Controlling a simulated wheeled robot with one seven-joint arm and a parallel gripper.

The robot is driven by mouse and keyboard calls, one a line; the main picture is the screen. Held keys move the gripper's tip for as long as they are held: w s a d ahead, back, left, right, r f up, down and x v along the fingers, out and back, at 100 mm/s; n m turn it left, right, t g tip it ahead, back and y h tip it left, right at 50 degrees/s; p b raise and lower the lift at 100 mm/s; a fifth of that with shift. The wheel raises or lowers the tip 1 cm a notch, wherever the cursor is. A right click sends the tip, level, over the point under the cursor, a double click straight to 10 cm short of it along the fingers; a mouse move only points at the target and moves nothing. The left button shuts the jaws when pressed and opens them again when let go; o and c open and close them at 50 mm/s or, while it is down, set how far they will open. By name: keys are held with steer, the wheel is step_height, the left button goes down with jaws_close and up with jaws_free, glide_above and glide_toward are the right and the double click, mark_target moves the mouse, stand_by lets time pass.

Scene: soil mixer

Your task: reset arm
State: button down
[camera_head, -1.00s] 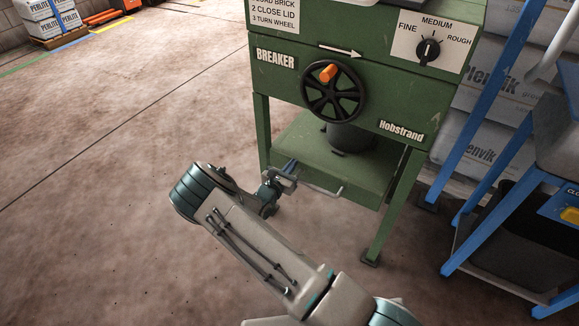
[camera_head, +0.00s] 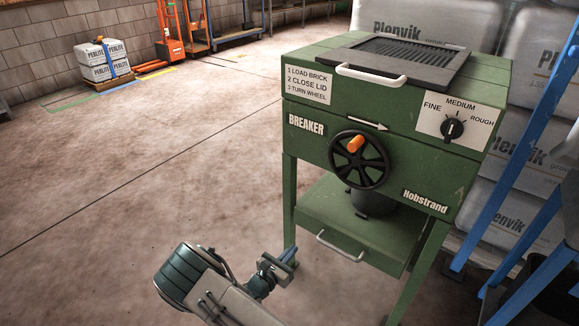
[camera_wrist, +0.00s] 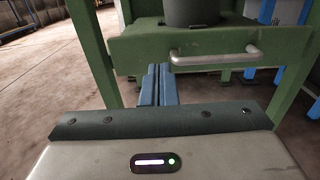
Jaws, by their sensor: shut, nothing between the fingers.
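My gripper (camera_head: 290,256) is in the lower middle of the head view, in front of the green breaker (camera_head: 318,145) and left of its lower drawer handle. In the wrist view my gripper (camera_wrist: 159,70) shows its two blue fingers together, with nothing between them. The drawer (camera_wrist: 140,45) with its metal handle (camera_wrist: 215,58) is just ahead and to the right there. The fingers appear apart from it. In the head view the drawer handle (camera_head: 340,247) is in plain sight.
The breaker has a black handwheel (camera_head: 359,160) with an orange knob, a dial (camera_head: 452,128) and a closed dark lid (camera_head: 400,58) on top. Blue frames (camera_head: 520,150) and Plenvik bags (camera_head: 425,22) stand at right and behind. Open floor (camera_head: 150,170) lies to the left.

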steer(key=s+d+r+m+g+p, duration=0.35)
steer(key=d+r+m+g, duration=0.2)
steer(key=r, duration=0.45)
steer(key=s+d+r+m+g+p, duration=0.35)
steer(key=r+m, duration=0.25)
steer(key=r, duration=0.4)
steer(key=s+d+r+m+g+p, duration=0.3)
steer(key=d+r+m+g+p, duration=0.2)
steer(key=r, duration=0.4)
steer(key=s+r+m+t+y+p, duration=0.1)
steer(key=s+r+m+y+p, duration=0.4)
steer(key=r, duration=0.9)
steer(key=s+r+m+t+y+p, duration=0.1)
steer(key=s+r+m+y+p, duration=0.5)
steer(key=s+r, duration=0.6)
step_height(320, 180, up, 2)
steer(key=shift+a+r+m+t+p, duration=0.1)
steer(key=shift+a+m+t+p, duration=0.3)
steer(key=shift+p, duration=0.5)
